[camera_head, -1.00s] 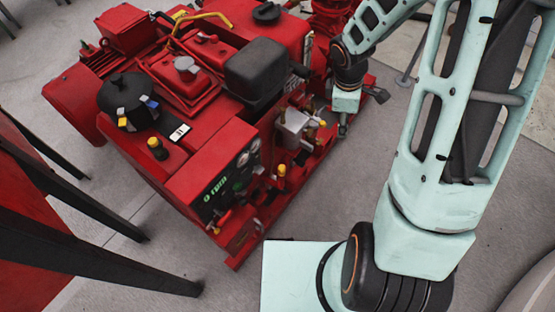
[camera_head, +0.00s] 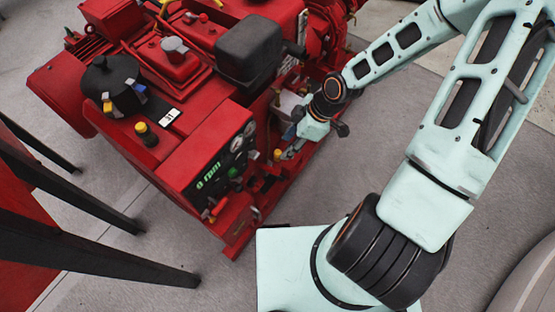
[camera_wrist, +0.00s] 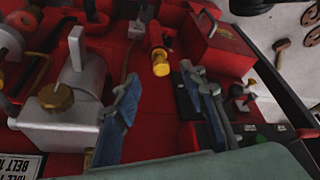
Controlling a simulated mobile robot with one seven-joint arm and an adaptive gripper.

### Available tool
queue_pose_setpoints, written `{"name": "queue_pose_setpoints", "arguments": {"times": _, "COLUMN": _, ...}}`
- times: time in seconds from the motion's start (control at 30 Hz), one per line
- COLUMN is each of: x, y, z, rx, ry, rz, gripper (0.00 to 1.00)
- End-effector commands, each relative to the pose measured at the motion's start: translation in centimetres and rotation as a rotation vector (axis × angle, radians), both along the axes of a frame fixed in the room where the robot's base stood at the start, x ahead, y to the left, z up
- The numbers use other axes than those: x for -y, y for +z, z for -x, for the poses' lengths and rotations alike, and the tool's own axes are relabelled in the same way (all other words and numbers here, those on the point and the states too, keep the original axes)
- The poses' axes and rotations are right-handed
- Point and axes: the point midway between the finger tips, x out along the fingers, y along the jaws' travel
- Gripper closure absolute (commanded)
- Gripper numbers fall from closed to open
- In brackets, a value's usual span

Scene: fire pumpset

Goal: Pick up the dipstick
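A small yellow-capped piece, which looks like the dipstick (camera_wrist: 161,65), stands on the red pumpset in the upper middle of the wrist view. In the head view a yellow cap (camera_head: 277,154) shows low on the pumpset's side, just left of my gripper (camera_head: 292,146). In the wrist view my gripper (camera_wrist: 160,76) is open, its two blue-padded fingers apart and nothing held between them. The yellow cap appears between and beyond the fingertips; I see no contact. The lower part of the piece is hard to make out.
A grey metal block with a brass knob (camera_wrist: 55,97) stands left of the fingers. The gauge panel (camera_head: 228,160) is close to my gripper on the pumpset (camera_head: 190,120). A dark-legged red frame (camera_head: 75,215) stands at left. Grey floor (camera_head: 400,120) is clear at right.

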Motion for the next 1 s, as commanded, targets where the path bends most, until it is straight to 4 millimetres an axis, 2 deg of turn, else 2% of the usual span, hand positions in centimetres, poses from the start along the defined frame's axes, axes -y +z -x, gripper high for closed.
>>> {"name": "queue_pose_setpoints", "arguments": {"times": 0.03, "x": -0.2, "y": -0.8, "z": 0.0, "rx": -0.001, "ry": 0.003, "rz": 0.001, "gripper": 0.61}}
{"name": "queue_pose_setpoints", "arguments": {"times": 0.27, "x": -0.7, "y": -2.1, "z": -0.1, "rx": -0.001, "ry": 0.0, "rz": 0.002, "gripper": 0.61}}
{"name": "queue_pose_setpoints", "arguments": {"times": 0.5, "x": -2.0, "y": -5.3, "z": -0.2, "rx": -0.001, "ry": 0.001, "rz": 0.002, "gripper": 0.61}}
{"name": "queue_pose_setpoints", "arguments": {"times": 0.6, "x": -2.3, "y": -6.0, "z": -0.3, "rx": -0.002, "ry": -0.001, "rz": 0.002, "gripper": 0.61}}
{"name": "queue_pose_setpoints", "arguments": {"times": 0.9, "x": -2.4, "y": -6.1, "z": -0.3, "rx": -0.001, "ry": -0.001, "rz": 0.002, "gripper": 0.61}}
{"name": "queue_pose_setpoints", "arguments": {"times": 1.0, "x": -2.4, "y": -6.1, "z": -0.3, "rx": -0.001, "ry": -0.001, "rz": 0.002, "gripper": 0.72}}
